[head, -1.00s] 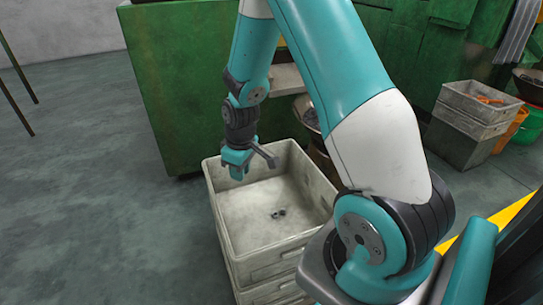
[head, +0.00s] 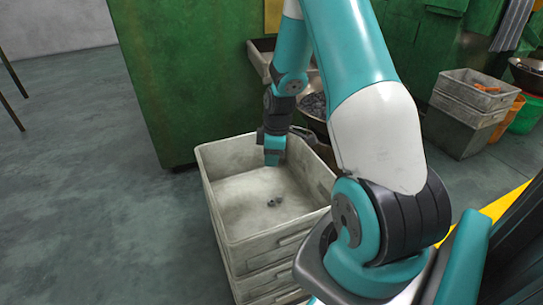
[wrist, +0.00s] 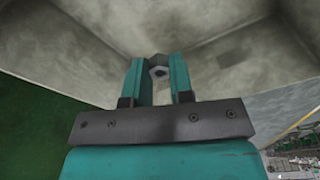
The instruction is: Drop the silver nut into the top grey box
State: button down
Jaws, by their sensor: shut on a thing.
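The top grey box (head: 229,241) is open and stands on a stack in the head view. Small dark nuts (head: 275,202) lie on its floor. My gripper (head: 273,162) points down over the back part of the box. In the wrist view, its two teal fingers (wrist: 158,64) are shut on the small silver nut (wrist: 157,59) at their tips, with the box's pale interior beyond. A small ring-like shape shows between the fingers, and I cannot tell whether it is part of the held nut. The held nut is hidden in the head view.
A green machine (head: 175,85) stands behind the box, with a grey tray (head: 262,57) on it. A bowl of dark parts (head: 313,105) sits behind the box's right side. Another crate stack (head: 470,105) is at the right. The floor at left is clear.

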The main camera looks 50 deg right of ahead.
jog(key=shift+f, duration=0.6)
jog(key=shift+r, duration=0.1)
jog(key=c, duration=0.9)
grip_release()
jog(key=r+p, duration=0.1)
jog(key=r, duration=0.4)
jog(key=s+d+r+p, duration=0.1)
jog(key=r+p, duration=0.1)
jog(key=r, duration=0.4)
jog(key=r+p, duration=0.2)
jog(key=r, duration=0.4)
jog(key=shift+s+d+r, duration=0.15)
jog(key=shift+s+d, duration=0.05)
jog(key=shift+s, duration=0.1)
